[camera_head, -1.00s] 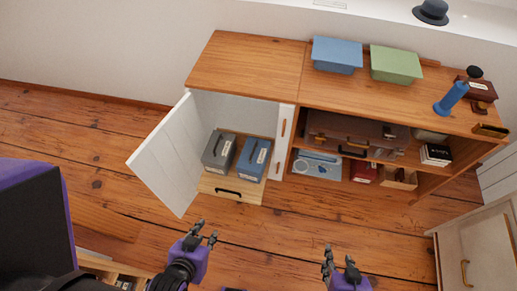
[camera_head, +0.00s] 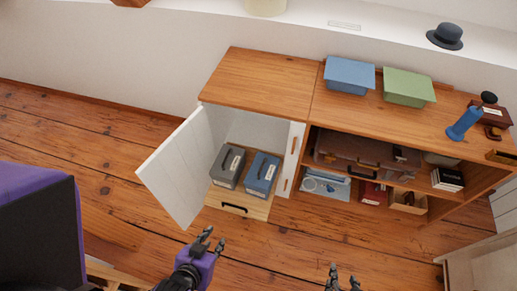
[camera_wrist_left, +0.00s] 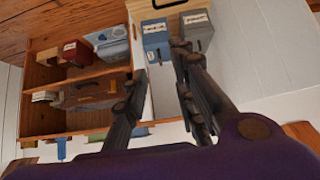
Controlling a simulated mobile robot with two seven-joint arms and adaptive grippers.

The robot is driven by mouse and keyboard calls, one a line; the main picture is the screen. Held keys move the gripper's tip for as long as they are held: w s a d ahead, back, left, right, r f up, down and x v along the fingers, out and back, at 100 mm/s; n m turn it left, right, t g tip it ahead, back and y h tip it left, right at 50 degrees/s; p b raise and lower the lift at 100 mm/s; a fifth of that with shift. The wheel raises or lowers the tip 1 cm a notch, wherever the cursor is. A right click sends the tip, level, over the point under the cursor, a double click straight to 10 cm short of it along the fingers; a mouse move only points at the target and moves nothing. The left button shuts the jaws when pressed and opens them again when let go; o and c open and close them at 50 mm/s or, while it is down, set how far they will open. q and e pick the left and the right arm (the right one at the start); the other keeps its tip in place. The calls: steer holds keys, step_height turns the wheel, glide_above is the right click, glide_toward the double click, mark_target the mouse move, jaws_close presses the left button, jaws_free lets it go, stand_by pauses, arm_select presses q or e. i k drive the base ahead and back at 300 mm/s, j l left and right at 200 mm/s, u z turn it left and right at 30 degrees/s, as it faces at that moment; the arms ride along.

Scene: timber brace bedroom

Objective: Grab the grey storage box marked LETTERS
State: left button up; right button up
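The grey box (camera_head: 227,166) stands in the open cabinet's pulled-out wooden drawer (camera_head: 240,204), left of a blue box (camera_head: 261,174). Both have a dark handle and a white label too small to read. In the left wrist view the grey box (camera_wrist_left: 198,32) and the blue box (camera_wrist_left: 157,36) show beyond my fingers. My left gripper (camera_head: 208,241) is in front of the drawer, apart from it, with its fingers spread and empty. My right gripper (camera_head: 343,279) is at the bottom edge, partly cut off, its fingers apart and nothing between them.
The white cabinet door (camera_head: 178,170) stands open on the left of the drawer. Shelves to the right hold a brown suitcase (camera_head: 345,154) and smaller items. A blue box and a green box (camera_head: 408,87) stand on top. The wooden floor before the drawer is clear.

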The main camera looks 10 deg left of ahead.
mark_target(225, 171)
steer(key=i+l+u, duration=0.6)
steer(key=u, duration=0.2)
steer(key=i+l+u, duration=0.2)
steer(key=l+u, duration=0.2)
steer(key=l, duration=0.2)
